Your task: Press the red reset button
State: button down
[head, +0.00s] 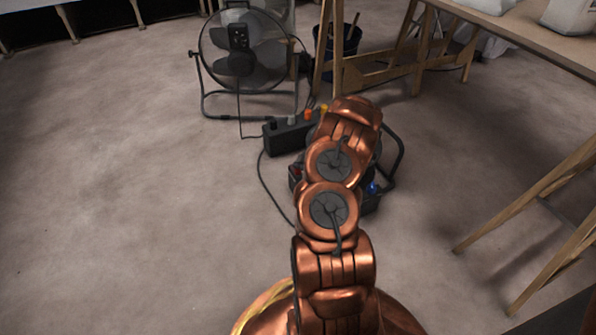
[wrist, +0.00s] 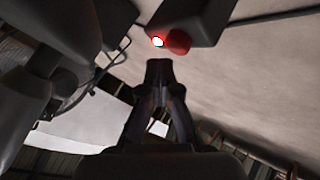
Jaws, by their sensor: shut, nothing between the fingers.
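In the wrist view a round red button (wrist: 180,42) sits on the edge of a dark box (wrist: 205,14). A small glowing white light with a red rim (wrist: 158,42) is just left of it. My gripper (wrist: 158,66) is shut and empty, its tips just below the light and the button in the picture. A small gap shows between the tips and the button. In the head view my arm hides the gripper and most of a dark device; a small red part (head: 296,173) and a blue knob (head: 373,188) show at its sides.
A power strip (head: 290,134) with coloured plugs lies beside the device, its cable running over the floor. A floor fan (head: 243,55) and a dark bucket (head: 337,42) stand behind. A wooden trestle table (head: 530,30) is at right. The floor at left is clear.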

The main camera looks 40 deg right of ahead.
jog(key=shift+f+p, duration=0.55)
jog(key=shift+f, duration=0.35)
dwell(0.8)
jog(key=shift+r, duration=0.1)
jog(key=shift+r+p, duration=0.8)
jog(key=shift+p, duration=0.15)
notch_tip(320, 180, up, 5)
jog(key=p, duration=0.4)
dwell(1.0)
